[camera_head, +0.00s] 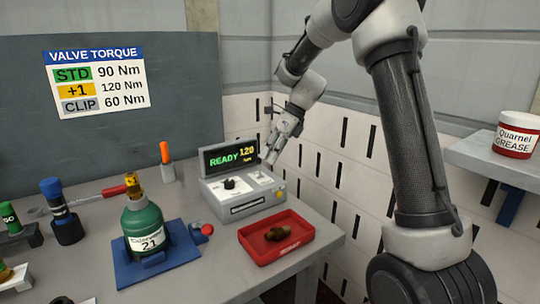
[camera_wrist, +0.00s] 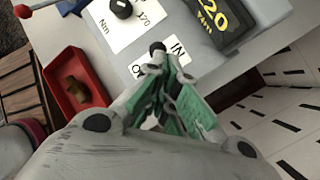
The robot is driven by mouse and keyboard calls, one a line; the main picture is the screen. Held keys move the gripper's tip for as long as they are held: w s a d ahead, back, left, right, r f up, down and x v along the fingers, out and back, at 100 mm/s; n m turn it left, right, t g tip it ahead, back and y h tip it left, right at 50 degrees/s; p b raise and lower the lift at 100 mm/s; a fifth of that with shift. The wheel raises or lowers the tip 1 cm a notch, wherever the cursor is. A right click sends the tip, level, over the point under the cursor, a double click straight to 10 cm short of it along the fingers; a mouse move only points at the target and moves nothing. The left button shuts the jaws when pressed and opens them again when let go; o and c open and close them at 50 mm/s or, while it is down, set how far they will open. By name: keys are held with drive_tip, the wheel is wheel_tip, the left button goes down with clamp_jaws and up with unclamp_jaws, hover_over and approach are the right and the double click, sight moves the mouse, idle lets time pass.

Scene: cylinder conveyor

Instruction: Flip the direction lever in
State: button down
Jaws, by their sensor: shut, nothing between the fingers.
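The control box (camera_head: 243,208) sits on the workbench, its display (camera_head: 230,157) reading "READY 120". My gripper (camera_head: 270,158) is shut and empty over the right part of the box's top. In the wrist view, the direction lever's dark round knob (camera_wrist: 157,47) is just beyond my shut fingertips (camera_wrist: 160,70). I cannot tell whether they touch it. The "IN" label (camera_wrist: 178,50) is right of the knob; a partly hidden label (camera_wrist: 137,70) starting with "O" is at its lower left. The lever's base is hidden, and its exact position is unclear.
A black dial (camera_wrist: 121,8) is on the same box. A red tray (camera_head: 264,257) holding a brown part (camera_head: 278,234) lies in front. A green bottle (camera_head: 144,222) stands on a blue mat (camera_head: 130,275) to the left. A white slotted wall (camera_head: 345,150) is close behind and right.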

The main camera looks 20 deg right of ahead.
drive_tip(key=shift+r, duration=0.1)
idle(0.3)
drive_tip(key=shift+r, duration=0.7)
drive_tip(key=s+d+r, duration=0.2)
drive_tip(key=d+r, duration=0.7)
drive_tip(key=shift+s, duration=0.3)
drive_tip(key=shift+r, duration=0.1)
